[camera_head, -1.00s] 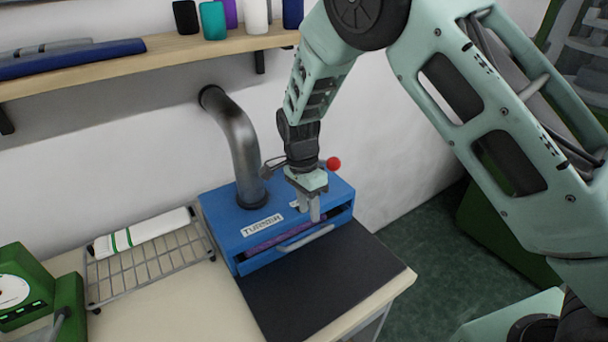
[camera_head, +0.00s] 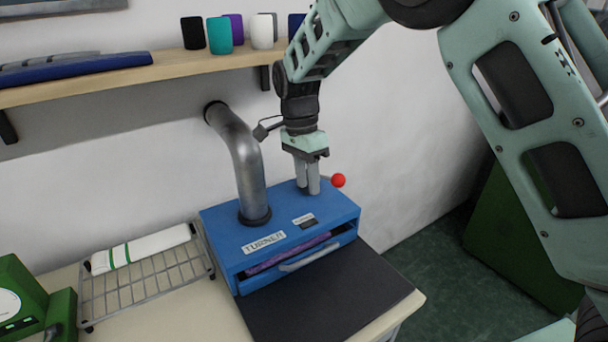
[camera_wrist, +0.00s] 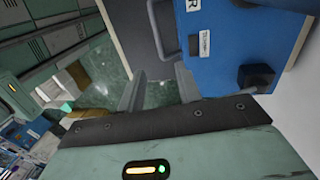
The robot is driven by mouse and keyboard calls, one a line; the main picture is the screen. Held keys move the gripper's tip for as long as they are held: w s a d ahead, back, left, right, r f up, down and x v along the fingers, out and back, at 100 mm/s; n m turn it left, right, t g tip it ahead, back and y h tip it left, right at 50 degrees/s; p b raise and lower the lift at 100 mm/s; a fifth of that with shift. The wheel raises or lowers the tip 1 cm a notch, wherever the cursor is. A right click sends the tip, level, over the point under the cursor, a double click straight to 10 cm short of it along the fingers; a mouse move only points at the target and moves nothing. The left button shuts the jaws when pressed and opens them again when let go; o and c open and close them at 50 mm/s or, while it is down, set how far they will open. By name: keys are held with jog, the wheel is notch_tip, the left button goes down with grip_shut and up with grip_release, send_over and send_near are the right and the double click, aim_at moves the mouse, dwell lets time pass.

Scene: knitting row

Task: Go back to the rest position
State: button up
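My gripper (camera_head: 307,178) hangs from my arm, fingers down, over the blue machine labelled TURNER (camera_head: 280,221). The fingers are apart with nothing between them; in the wrist view the gap between the fingers (camera_wrist: 158,88) shows the floor. In the head view the fingertips overlap the machine's top, and I cannot tell how far above it they are. The machine's front slot is open, with a purple item (camera_head: 289,257) inside and a grey handle (camera_head: 309,255) below it. In the wrist view the machine (camera_wrist: 235,50) is at the right.
A metal pipe (camera_head: 243,165) rises from the machine to the wall. A red ball (camera_head: 338,180) shows beside my gripper. A wire rack (camera_head: 150,280) with a white, green-striped item (camera_head: 140,248) is at left. A shelf (camera_head: 180,68) holds several cylinders. A dark mat (camera_head: 330,300) is clear.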

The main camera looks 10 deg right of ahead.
jog(key=s+n+t+y+b, duration=0.1)
jog(key=s+n+t+b, duration=0.1)
jog(key=s+n, duration=2)
jog(key=s, duration=0.9)
jog(key=shift+s+a+r+b, duration=0.15)
jog(key=shift+s+a+b, duration=0.05)
jog(key=shift+a+b, duration=0.15)
